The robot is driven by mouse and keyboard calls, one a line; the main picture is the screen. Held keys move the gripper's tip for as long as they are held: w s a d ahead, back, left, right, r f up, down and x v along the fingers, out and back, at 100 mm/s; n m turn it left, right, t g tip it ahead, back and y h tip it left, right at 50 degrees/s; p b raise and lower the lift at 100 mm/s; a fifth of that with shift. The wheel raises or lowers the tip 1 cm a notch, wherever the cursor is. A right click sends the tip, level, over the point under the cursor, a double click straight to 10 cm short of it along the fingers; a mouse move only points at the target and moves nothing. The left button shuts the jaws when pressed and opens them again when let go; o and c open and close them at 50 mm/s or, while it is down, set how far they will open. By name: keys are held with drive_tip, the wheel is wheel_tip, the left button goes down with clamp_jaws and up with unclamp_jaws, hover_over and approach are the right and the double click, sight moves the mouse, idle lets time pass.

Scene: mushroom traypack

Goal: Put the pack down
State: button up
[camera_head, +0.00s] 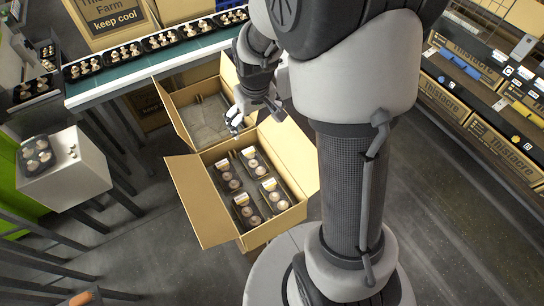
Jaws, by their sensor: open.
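My gripper (235,126) is open, and no pack shows in it. It is over the area between two open cardboard boxes, close to the far edge of the nearer box. The nearer box (205,205) holds several dark packs of pale mushrooms with light labels; one pack (272,194) is at its right side and another (246,212) at its near side. The farther box (200,115) shows a bare grey-brown inside with no packs visible. I cannot tell which pack the task means. My arm hides part of the farther box's right side.
A green conveyor (150,72) with a row of mushroom packs runs behind the boxes. A white block (75,178) at the left carries one pack (36,155). Shelves of boxes (495,85) stand at the right. Floor (150,265) is clear at the front.

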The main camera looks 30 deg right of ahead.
drive_tip(key=s+a+r+t, duration=0.1)
drive_tip(key=s+a+r, duration=0.1)
drive_tip(key=s+r, duration=0.45)
drive_tip(key=s+a+r, duration=0.3)
drive_tip(key=s+r, duration=0.2)
drive_tip(key=r, duration=0.2)
drive_tip(key=s+a+r+t, duration=0.1)
drive_tip(key=s+r, duration=0.2)
drive_tip(key=s, duration=0.7)
drive_tip(key=shift+s+a, duration=0.35)
drive_tip(key=shift+s, duration=0.05)
drive_tip(key=shift+c, duration=0.5)
